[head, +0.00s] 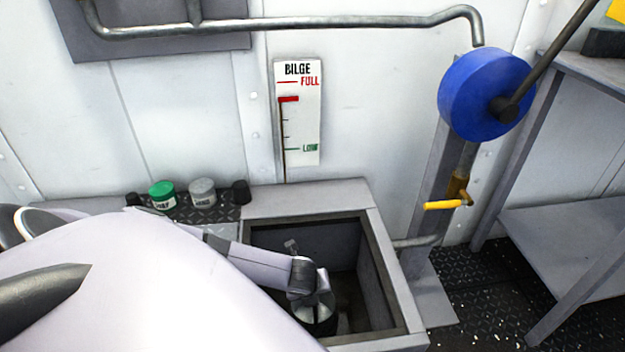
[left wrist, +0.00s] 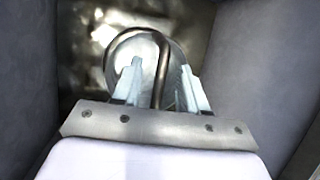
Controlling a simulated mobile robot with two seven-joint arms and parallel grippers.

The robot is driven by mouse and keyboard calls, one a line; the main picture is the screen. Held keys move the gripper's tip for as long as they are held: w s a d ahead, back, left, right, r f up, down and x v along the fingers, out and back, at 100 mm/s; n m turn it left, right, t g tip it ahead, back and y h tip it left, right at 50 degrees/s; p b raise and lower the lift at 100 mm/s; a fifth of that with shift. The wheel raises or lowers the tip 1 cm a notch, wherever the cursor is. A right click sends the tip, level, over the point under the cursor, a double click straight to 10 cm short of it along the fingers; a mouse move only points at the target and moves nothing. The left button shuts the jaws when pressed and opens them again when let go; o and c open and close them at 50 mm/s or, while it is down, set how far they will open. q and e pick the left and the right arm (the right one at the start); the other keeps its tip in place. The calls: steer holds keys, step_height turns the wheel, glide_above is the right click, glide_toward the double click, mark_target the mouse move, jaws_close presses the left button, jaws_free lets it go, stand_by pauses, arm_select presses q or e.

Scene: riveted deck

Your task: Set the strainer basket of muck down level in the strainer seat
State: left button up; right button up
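My left arm reaches down into an open rectangular well (head: 385,275) in the head view. The left gripper (head: 314,300) is low inside it. In the left wrist view, the round grey strainer basket (left wrist: 182,58) lies just beyond the fingers of the left gripper (left wrist: 161,72). Its thin curved handle (left wrist: 128,35) loops up and runs down between the two fingers. The fingers stand apart, with gaps on both sides of the handle. In the head view the basket (head: 318,322) is mostly hidden by my gripper. The seat under it and the muck cannot be made out. My right gripper is not in view.
The well's walls (left wrist: 250,60) rise close around my left gripper. Green (head: 161,193) and grey (head: 203,192) jars stand on the ledge behind. A yellow-handled valve (head: 443,205), blue wheel (head: 480,95) and bilge gauge (head: 300,125) are beyond.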

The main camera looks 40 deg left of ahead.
arm_select(q)
steer(key=shift+r, duration=0.1)
steer(key=shift+s+r, duration=0.1)
steer(key=shift+r, duration=0.2)
steer(key=p+v, duration=0.6)
steer(key=v, duration=0.5)
steer(key=shift+s+r, duration=0.15)
steer(key=shift+r, duration=0.05)
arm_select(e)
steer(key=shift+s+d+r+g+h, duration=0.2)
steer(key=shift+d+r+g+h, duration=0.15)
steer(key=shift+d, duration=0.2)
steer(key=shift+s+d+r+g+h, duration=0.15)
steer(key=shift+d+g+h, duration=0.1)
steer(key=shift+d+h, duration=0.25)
arm_select(q)
steer(key=shift+d, duration=0.1)
steer(key=shift+r+p, duration=0.1)
steer(key=shift+p, duration=0.3)
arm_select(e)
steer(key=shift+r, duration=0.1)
